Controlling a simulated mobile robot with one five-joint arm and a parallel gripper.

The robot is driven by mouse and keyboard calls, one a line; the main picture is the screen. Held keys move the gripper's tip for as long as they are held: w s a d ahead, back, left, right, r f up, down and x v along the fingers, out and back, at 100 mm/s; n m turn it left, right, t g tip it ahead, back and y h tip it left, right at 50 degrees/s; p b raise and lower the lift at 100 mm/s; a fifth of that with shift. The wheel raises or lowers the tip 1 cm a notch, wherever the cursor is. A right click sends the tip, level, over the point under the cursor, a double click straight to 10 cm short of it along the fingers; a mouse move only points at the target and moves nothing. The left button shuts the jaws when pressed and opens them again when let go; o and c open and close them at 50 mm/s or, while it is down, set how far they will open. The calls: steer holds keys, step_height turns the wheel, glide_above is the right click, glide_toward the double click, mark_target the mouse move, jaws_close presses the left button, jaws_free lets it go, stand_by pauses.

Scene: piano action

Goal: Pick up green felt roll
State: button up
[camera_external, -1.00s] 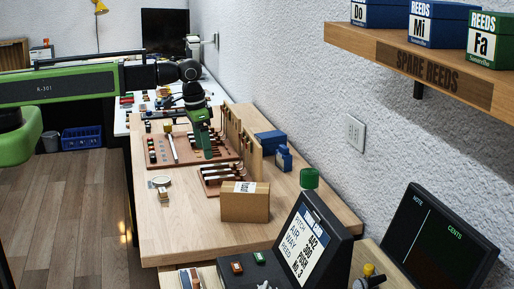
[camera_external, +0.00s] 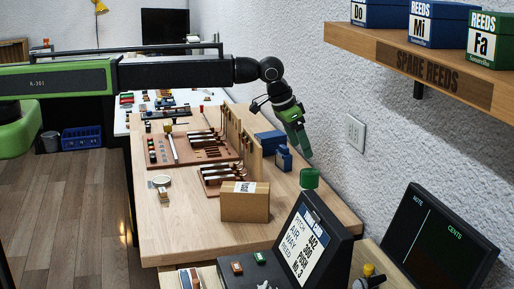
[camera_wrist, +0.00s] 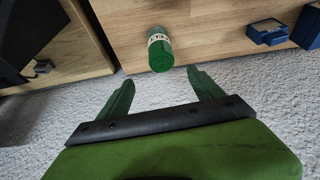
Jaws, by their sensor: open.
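The green felt roll (camera_external: 309,178) stands on the wooden bench near its right edge, by the wall. In the wrist view the roll (camera_wrist: 160,50) shows its round green end and a pale label band, just beyond the fingertips and roughly between their lines. My gripper (camera_external: 306,155) is above the roll in the outside view, pointing down and slightly right. In the wrist view my gripper (camera_wrist: 161,76) has its two green fingers spread wide with nothing between them. A gap shows between the fingers and the roll.
Blue boxes (camera_external: 271,141) stand on the bench left of the roll. A cardboard box (camera_external: 245,203) and a dark sign stand (camera_external: 306,238) are nearer the camera. The textured wall (camera_external: 322,90) is close on the right. Bare bench (camera_external: 183,220) lies at the front left.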

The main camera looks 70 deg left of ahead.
mark_target(311, 172)
steer(key=b+x, duration=0.6)
steer(key=x, duration=0.3)
steer(key=shift+s+f+b, duration=0.1)
steer(key=shift+b, duration=0.3)
steer(key=b+x, duration=0.4)
steer(key=x, duration=0.1)
steer(key=shift+a+f+b, duration=0.1)
steer(key=shift+a+b, duration=0.15)
steer(key=shift+b, duration=0.1)
steer(key=shift+s, duration=0.1)
steer(key=shift+c, duration=0.2)
steer(key=c, duration=1.4)
